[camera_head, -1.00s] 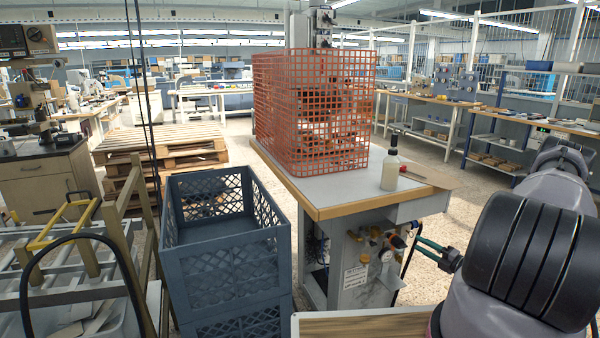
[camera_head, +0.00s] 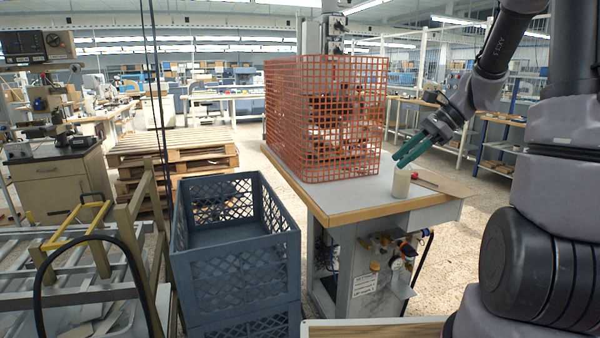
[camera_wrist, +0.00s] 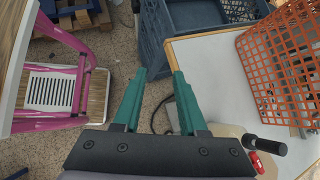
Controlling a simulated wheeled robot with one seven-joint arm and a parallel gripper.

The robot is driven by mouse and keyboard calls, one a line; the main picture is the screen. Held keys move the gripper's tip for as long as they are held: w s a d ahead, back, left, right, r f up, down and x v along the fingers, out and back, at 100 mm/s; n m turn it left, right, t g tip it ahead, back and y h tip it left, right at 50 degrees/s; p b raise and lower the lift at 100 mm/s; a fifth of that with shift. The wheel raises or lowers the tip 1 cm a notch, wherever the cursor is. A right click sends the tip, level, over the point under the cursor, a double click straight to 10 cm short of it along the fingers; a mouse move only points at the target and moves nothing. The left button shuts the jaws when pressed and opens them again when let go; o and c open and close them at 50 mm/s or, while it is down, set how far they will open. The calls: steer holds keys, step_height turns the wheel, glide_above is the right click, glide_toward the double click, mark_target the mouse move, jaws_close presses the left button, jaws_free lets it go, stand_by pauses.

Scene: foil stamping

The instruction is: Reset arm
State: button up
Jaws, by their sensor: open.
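My gripper (camera_head: 410,150) is at the right in the head view, its green fingers pointing left and down. A pale bottle (camera_head: 401,183) stands upright on the work table (camera_head: 345,197) in the head view.
An orange mesh guard (camera_head: 325,120) covers the machine on the table; it also shows in the wrist view (camera_wrist: 285,70). Blue-grey crates (camera_head: 235,265) stand left of the table, wooden pallets (camera_head: 170,150) behind. A pink-framed stand (camera_wrist: 55,85) is left in the wrist view.

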steer(key=s+r+n+t+h, duration=0.2)
steer(key=s+r+n, duration=0.4)
steer(key=s, duration=0.3)
steer(key=s+a+r+n+t+h, duration=0.1)
steer(key=s+r+n+t+h, duration=0.2)
steer(key=s+r+n, duration=0.4)
steer(key=shift+s+a+r+n+t+h, duration=0.35)
steer(key=shift+s+h, duration=0.35)
steer(key=shift+s, duration=0.25)
steer(key=shift+o, duration=0.3)
stand_by(1.0)
